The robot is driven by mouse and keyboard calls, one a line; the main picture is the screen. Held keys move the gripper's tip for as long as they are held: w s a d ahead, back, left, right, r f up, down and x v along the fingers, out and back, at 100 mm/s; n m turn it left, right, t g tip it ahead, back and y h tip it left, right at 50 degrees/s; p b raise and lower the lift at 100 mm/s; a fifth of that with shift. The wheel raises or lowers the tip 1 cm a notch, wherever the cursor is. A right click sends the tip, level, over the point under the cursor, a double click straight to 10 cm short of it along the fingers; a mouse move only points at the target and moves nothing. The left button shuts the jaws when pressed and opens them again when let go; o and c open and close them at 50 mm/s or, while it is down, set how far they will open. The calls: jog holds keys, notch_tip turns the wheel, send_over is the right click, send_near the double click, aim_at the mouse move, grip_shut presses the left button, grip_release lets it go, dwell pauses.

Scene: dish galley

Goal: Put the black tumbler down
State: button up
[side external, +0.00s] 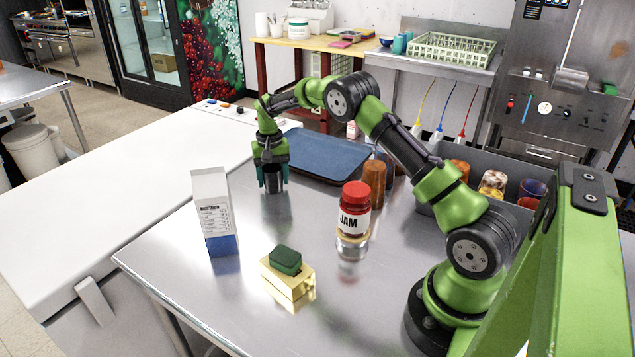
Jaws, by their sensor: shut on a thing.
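The black tumbler (272,183) is upright between the fingers of my gripper (272,173), over the far left part of the steel table (190,290). My gripper points down and is shut on the tumbler, and the fingers hide part of its sides. A dark reflection shows on the steel just under it. I cannot tell whether its base touches the table.
A blue tray (325,152) lies just right of my gripper. A white and blue carton (212,215) stands to the front left. A jam jar (355,208), a brown tumbler (374,180) and a gold block with a green sponge (287,278) stand nearer. A grey bin (440,215) holds several cups.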

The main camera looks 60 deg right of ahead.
jog(key=o, duration=1)
jog(key=shift+f, duration=0.1)
jog(key=shift+o, duration=0.2)
